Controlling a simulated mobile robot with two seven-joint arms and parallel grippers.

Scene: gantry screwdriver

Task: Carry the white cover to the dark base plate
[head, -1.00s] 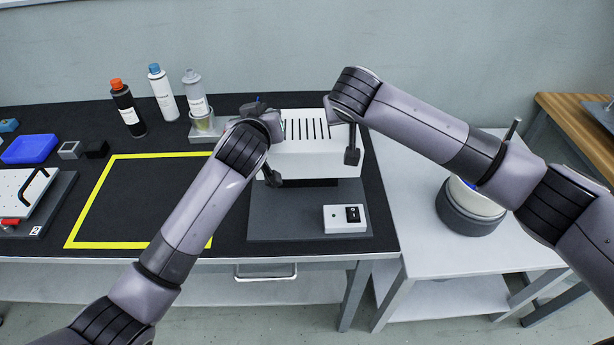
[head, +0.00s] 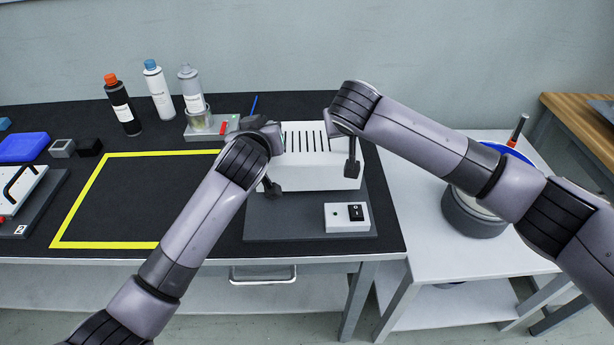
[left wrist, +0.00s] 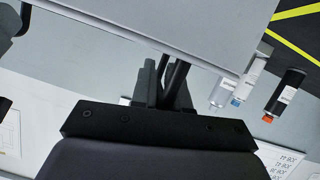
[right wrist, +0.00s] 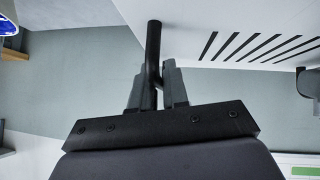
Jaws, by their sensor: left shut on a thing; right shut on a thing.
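The white cover (head: 312,172), a box with dark slots on top, is level above the rear of the dark base plate (head: 285,226). I cannot tell whether they touch. My left gripper (left wrist: 165,82) is shut on a dark bar at one end of the cover. My right gripper (right wrist: 157,88) is shut on a black bar beside the cover's other end. In the head view my wrists hide much of both grips. The plate's front part is bare except for a white switch box (head: 347,217) at its front right.
A yellow taped outline (head: 105,245) encloses clear black bench to the left. Several bottles (head: 159,92) and a small holder (head: 207,128) stand behind it. A blue box (head: 24,147) lies far left. A round grey container (head: 470,215) stands on the white side table.

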